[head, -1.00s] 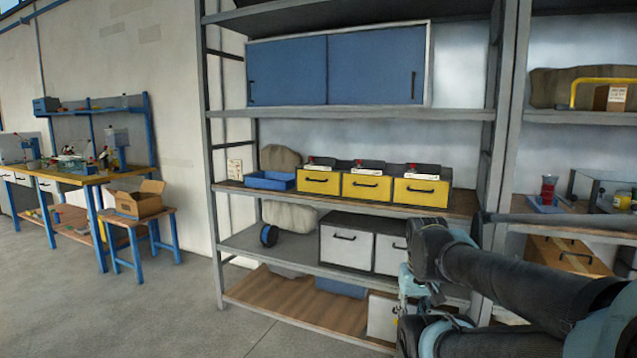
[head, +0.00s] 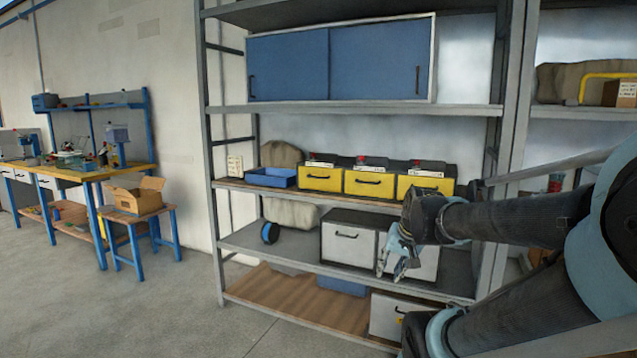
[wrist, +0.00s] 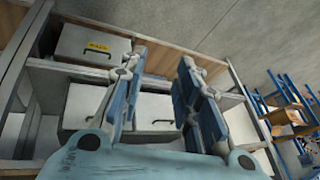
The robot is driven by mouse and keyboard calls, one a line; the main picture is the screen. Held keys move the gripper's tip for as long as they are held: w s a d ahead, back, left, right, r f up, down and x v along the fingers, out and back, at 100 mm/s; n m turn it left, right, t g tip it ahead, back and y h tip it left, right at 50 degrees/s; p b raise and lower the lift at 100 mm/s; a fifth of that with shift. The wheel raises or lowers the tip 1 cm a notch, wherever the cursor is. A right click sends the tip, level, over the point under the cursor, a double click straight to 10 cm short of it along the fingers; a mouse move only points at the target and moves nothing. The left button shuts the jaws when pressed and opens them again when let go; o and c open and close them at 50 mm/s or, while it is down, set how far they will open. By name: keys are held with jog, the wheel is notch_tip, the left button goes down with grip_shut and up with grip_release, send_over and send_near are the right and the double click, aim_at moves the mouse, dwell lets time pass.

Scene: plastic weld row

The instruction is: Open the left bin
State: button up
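Three yellow bins with dark handles stand side by side on the middle shelf in the head view: the left bin (head: 321,178), the middle bin (head: 369,184) and the right bin (head: 425,187). All three fronts look closed. My gripper (head: 391,272) is below and to the right of the left bin, in front of the white drawers. In the wrist view my gripper (wrist: 160,65) has its two fingers spread wide, with nothing between them. The yellow bins do not show in the wrist view.
The white drawer unit (head: 347,243) sits one shelf below the bins; it also shows in the wrist view (wrist: 155,110). A blue tray (head: 270,177) lies left of the bins. A grey rack post (head: 213,200) stands at left. Floor at left front is clear.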

jog(key=w+a+r+m+t+y, duration=0.15)
jog(key=w+a+r, duration=0.25)
jog(key=w, duration=0.4)
jog(key=w+a+r+m+t+y, duration=0.1)
jog(key=w+a+r+m+t, duration=0.2)
jog(key=w, duration=0.6)
jog(key=w+a+r+m+t+y, duration=0.1)
jog(key=w+a+r+m+y, duration=0.1)
jog(key=w+a+r, duration=0.45)
jog(key=m+t, duration=0.5)
jog(key=m, duration=0.2)
send_near(318, 178)
jog(key=x, duration=0.9)
jog(key=shift+w+a, duration=0.2)
jog(key=shift+a, duration=0.15)
jog(key=shift+n+g+y, duration=0.25)
grip_shut()
